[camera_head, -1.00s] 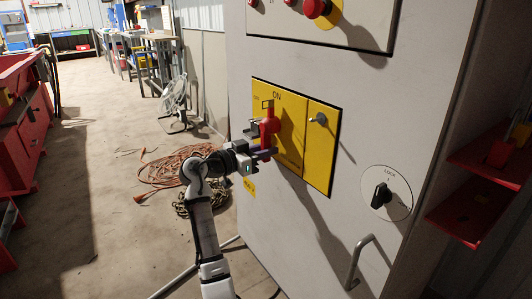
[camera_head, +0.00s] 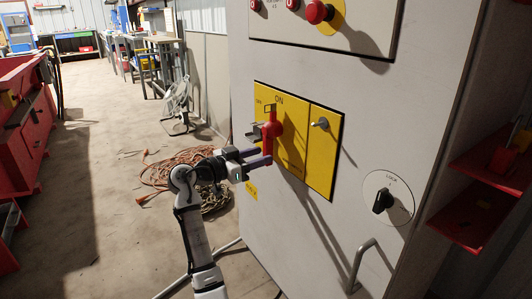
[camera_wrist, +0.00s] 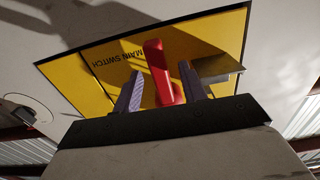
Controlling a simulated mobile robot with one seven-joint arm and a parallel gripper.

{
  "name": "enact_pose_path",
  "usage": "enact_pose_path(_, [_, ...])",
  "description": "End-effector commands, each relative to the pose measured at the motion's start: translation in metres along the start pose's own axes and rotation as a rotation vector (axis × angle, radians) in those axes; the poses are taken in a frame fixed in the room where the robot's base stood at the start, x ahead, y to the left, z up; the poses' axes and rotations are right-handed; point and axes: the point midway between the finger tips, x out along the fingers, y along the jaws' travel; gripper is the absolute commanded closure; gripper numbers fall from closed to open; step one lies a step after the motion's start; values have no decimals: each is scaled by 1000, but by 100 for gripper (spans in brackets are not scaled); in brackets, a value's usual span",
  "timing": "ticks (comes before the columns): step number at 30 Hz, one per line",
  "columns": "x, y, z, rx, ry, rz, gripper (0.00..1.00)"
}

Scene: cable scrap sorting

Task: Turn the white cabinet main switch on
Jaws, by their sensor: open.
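The white cabinet (camera_head: 350,120) fills the right half of the head view. Its yellow main switch panel (camera_head: 291,120) has "ON" printed at the top. The red switch handle (camera_head: 272,135) stands about upright on the panel, its upper end below the "ON" mark. My gripper (camera_head: 261,156) is open at the handle's lower part. In the wrist view, the red handle (camera_wrist: 163,72) lies between my two spread purple fingers (camera_wrist: 163,88), with a gap on both sides. "MAIN SWITCH" is partly readable there.
A grey metal bracket (camera_head: 254,132) sticks out beside the red handle. Coiled cables (camera_head: 188,172) lie on the floor behind my arm.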

Motion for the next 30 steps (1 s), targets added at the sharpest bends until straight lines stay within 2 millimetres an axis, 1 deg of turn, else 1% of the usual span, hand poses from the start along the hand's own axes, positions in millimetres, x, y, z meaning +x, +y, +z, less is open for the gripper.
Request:
enact_pose_path(1, [-14, -1, -2, 0, 1, -4, 58])
enact_pose_path(6, [-53, 0, -2, 1, 1, -3, 58])
enact_pose_path(9, [-74, -1, -2, 0, 1, -4, 58])
enact_pose_path(12, [-89, -1, -1, 0, 0, -2, 58])
enact_pose_path(15, [-99, 0, -1, 0, 0, -2, 58])
enact_pose_path(18, [-104, 0, 0, 0, 0, -1, 58])
enact_pose_path(27, [-105, 0, 0, 1, 0, -1, 58])
enact_pose_path(29, [-108, -2, -2, 2, -1, -16, 58])
enact_pose_path(30, [-113, -5, -5, 4, -2, -44, 58])
